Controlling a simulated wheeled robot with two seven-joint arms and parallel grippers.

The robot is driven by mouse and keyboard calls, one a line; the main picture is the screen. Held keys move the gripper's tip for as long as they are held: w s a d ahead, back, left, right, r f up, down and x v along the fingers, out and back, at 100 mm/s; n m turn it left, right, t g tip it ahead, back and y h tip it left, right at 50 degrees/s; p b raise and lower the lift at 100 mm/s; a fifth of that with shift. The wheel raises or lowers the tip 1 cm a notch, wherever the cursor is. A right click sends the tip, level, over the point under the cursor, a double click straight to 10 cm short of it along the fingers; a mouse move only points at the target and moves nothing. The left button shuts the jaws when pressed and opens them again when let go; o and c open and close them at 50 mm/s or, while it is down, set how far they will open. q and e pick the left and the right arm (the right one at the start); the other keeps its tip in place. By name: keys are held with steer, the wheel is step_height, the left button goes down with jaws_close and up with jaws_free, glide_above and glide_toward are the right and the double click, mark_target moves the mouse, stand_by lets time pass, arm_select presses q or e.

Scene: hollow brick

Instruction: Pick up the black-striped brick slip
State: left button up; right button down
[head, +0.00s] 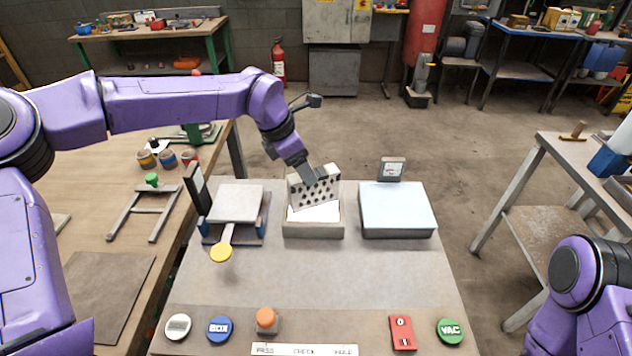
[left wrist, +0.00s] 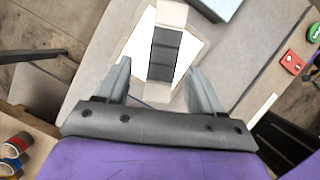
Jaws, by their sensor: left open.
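The brick slip (head: 312,196) is a pale block with rows of dark holes on the face towards me. It stands upright in the shallow box with a white floor (head: 313,229) at the middle of the bench. In the left wrist view the brick slip (left wrist: 171,14) has pale ends and a dark banded middle. My left gripper (head: 316,177) is over its top. In the left wrist view the left gripper (left wrist: 158,68) is open, with one finger to each side of the block; contact cannot be told. My right gripper is out of view.
A grey-topped press or scale (head: 236,203) with a yellow-ended lever (head: 221,252) stands left of the box. A pale blue pad (head: 397,208) lies to the right, with a small gauge (head: 392,169) behind. Buttons, including an orange one (head: 266,317), line the front. The bench between is clear.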

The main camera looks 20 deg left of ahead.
mark_target(314, 186)
arm_select(q)
steer(key=shift+x, duration=1.05)
steer(key=p+x, duration=0.1)
steer(key=x, duration=0.4)
steer(key=shift+s+f, duration=0.15)
steer(key=shift+f, duration=0.1)
steer(key=shift+f, duration=0.15)
jaws_close()
steer(key=shift+r, duration=0.2)
